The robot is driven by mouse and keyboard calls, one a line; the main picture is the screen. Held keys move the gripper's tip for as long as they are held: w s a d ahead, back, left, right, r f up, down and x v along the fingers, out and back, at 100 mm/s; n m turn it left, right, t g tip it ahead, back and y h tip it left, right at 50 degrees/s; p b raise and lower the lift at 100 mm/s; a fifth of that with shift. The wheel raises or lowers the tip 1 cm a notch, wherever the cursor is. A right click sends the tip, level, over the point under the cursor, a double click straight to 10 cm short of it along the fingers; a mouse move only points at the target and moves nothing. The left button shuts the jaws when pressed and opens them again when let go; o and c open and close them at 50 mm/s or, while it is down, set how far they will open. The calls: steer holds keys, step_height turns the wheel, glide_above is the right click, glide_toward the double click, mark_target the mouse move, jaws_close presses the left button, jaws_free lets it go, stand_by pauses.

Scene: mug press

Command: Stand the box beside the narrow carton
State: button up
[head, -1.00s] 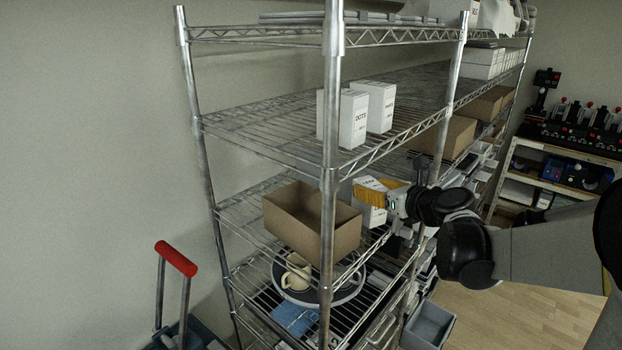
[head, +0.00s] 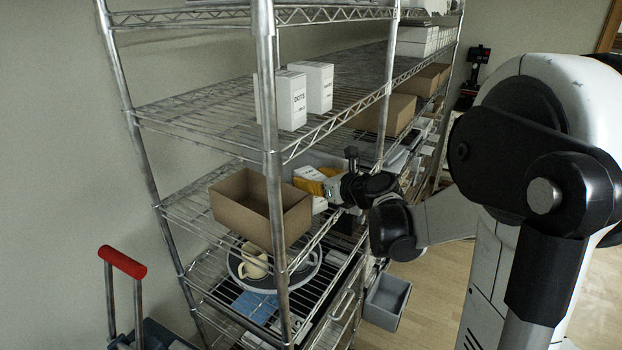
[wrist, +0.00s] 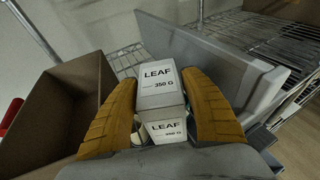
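The white box (wrist: 160,85), labelled LEAF 350 G, stands between the yellow fingers of my gripper (wrist: 160,92) in the wrist view. Both fingers lie close along its sides, and the grip looks closed on it. In the head view my gripper (head: 325,184) reaches in at the middle shelf, and the box (head: 307,174) shows partly behind a finger. Its base is hidden, so I cannot tell if it rests on the shelf. Two white cartons, one marked DOTS (head: 297,100) and one beside it (head: 320,87), stand upright on the shelf above. I cannot tell which is the narrow carton.
An open brown carton (head: 295,218) stands left of my gripper; its wall (wrist: 90,75) is close in the wrist view. A grey panel (wrist: 215,55) stands on the other side. A metal post (head: 268,130) rises in front. The upper shelf (head: 200,112) has bare room left of the cartons.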

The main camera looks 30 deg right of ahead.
steer(key=shift+r, duration=0.15)
steer(key=shift+s+r, duration=0.15)
steer(key=v, duration=1.1)
steer(key=shift+s+p, duration=0.3)
steer(key=shift+s, duration=0.1)
steer(key=shift+d, duration=0.1)
